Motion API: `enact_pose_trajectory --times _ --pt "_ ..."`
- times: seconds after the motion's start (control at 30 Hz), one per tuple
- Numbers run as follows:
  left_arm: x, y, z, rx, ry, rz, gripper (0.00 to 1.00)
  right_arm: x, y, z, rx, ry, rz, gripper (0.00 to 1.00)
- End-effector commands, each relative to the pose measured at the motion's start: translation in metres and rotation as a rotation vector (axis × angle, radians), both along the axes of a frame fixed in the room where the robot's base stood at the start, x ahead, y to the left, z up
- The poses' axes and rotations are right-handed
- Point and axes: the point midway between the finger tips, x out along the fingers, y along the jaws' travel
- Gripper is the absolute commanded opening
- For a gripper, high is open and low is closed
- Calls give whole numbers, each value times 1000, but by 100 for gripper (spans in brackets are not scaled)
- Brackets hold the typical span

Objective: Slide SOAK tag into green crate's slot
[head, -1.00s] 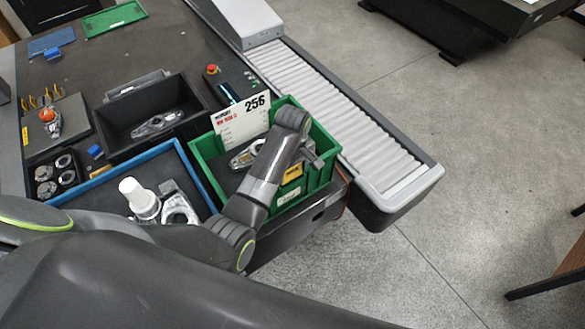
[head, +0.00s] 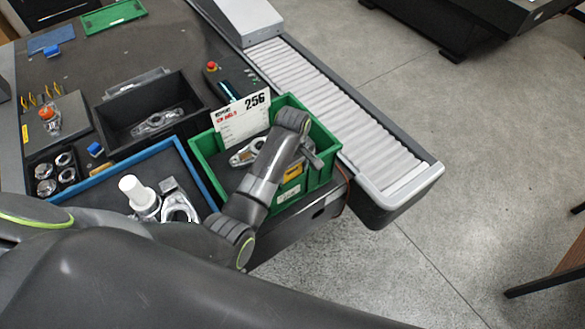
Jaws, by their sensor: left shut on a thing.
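The green crate (head: 202,152) stands on the near right part of the table. My left arm reaches across it from the near side. My left gripper (head: 304,165) hangs at the crate's right front wall, shut on the small yellow tag (head: 292,173). The tag is upright against or just in front of that wall, above a pale label (head: 288,194). Its lettering is too small to read. The slot cannot be made out, and I cannot tell whether the tag's lower edge is in it. My right gripper is not in view.
A metal part (head: 246,152) and a white card marked 256 (head: 240,118) are in the crate. A blue-edged tray (head: 120,168) and a black bin (head: 188,92) are to its left. A roller conveyor (head: 335,105) runs along the right.

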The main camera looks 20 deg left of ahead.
Motion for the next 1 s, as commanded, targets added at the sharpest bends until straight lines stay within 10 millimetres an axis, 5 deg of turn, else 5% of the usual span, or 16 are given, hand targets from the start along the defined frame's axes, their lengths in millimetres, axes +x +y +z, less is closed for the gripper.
enact_pose_trajectory --times 0.87,0.9,1.0 --pt "0 0 -12 0 0 0 42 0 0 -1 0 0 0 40" --pt "0 0 -12 0 0 0 67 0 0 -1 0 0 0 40" --pt "0 0 -12 0 0 0 80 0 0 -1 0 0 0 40"
